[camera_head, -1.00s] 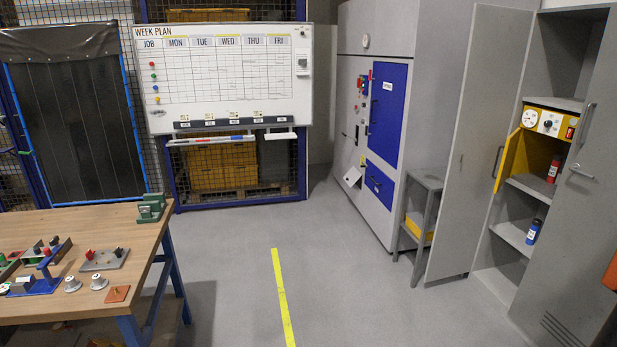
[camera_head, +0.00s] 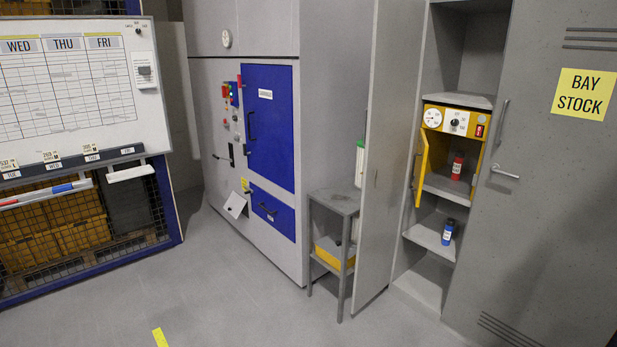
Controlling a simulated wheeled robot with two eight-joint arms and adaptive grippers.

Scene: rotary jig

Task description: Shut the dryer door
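A red bottle (camera_head: 457,166) stands within the open yellow unit. Neither gripper shows in the head view.
The left locker door (camera_head: 378,150) stands open beside a small grey stand (camera_head: 334,205). The right locker door (camera_head: 545,180) bears a "BAY STOCK" sign. A blue bottle (camera_head: 448,232) stands on a lower shelf. A large grey machine (camera_head: 225,130) has closed blue doors.

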